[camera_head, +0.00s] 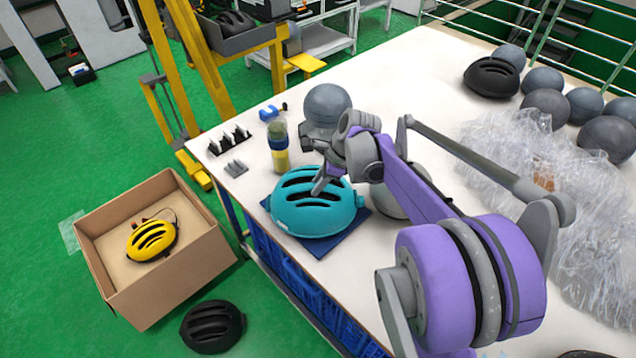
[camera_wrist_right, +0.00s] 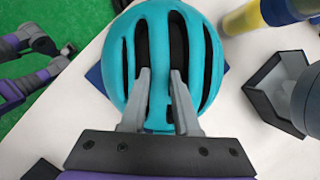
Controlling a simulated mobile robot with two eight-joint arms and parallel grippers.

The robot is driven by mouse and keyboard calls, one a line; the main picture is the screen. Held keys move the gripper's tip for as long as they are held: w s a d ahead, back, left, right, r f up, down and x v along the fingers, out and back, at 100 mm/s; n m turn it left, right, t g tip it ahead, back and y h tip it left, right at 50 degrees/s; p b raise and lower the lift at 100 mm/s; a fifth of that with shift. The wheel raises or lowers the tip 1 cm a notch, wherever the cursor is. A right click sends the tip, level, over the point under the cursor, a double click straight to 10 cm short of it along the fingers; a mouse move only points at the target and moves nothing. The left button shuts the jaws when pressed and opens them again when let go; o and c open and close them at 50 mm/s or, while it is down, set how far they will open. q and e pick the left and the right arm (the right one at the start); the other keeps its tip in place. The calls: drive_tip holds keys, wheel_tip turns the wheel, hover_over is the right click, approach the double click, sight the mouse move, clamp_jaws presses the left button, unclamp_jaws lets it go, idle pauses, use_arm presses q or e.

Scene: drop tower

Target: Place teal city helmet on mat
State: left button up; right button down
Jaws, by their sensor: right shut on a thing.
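The teal helmet (camera_head: 300,212) is at the table's left edge, over the dark blue mat (camera_head: 322,246), whose corners and front edge show around it. It looks upright, vents up. I cannot tell whether it rests fully on the mat or hangs just above it. My right gripper (camera_head: 318,188) reaches in from the right and is shut on the helmet. In the right wrist view, both grey fingers (camera_wrist_right: 160,75) go into the vents of the helmet (camera_wrist_right: 118,70), around a rib. A bit of the mat (camera_wrist_right: 96,78) shows beside it. My left gripper does not show.
An open cardboard box (camera_head: 165,290) with a yellow helmet (camera_head: 152,240) stands on the floor at left, a black helmet (camera_head: 212,326) near it. A bottle (camera_head: 279,148), a grey headform (camera_head: 326,106) and clear plastic wrap (camera_head: 520,165) are on the table (camera_head: 400,75). The table's far middle is clear.

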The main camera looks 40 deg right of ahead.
drive_tip(key=c, duration=0.6)
unclamp_jaws()
drive_tip(key=shift+c, duration=0.2)
drive_tip(key=shift+r, duration=0.15)
drive_tip(key=v, duration=1.2)
drive_tip(key=s+a+f+n, duration=0.4)
drive_tip(key=a+n, duration=0.3)
drive_tip(key=n, duration=0.1)
drive_tip(key=s+a+f+n+h, duration=0.1)
drive_tip(key=s+a+f+n, duration=0.3)
drive_tip(key=a+n, duration=0.3)
drive_tip(key=s+a+f+n+t+h, duration=0.1)
drive_tip(key=s+a+f+n, duration=0.3)
drive_tip(key=a+n, duration=0.3)
drive_tip(key=f+n, duration=0.1)
drive_tip(key=n, duration=0.3)
drive_tip(key=shift+s+f+p, duration=0.15)
drive_tip(key=shift+s+p, duration=0.2)
drive_tip(key=shift+p, duration=0.05)
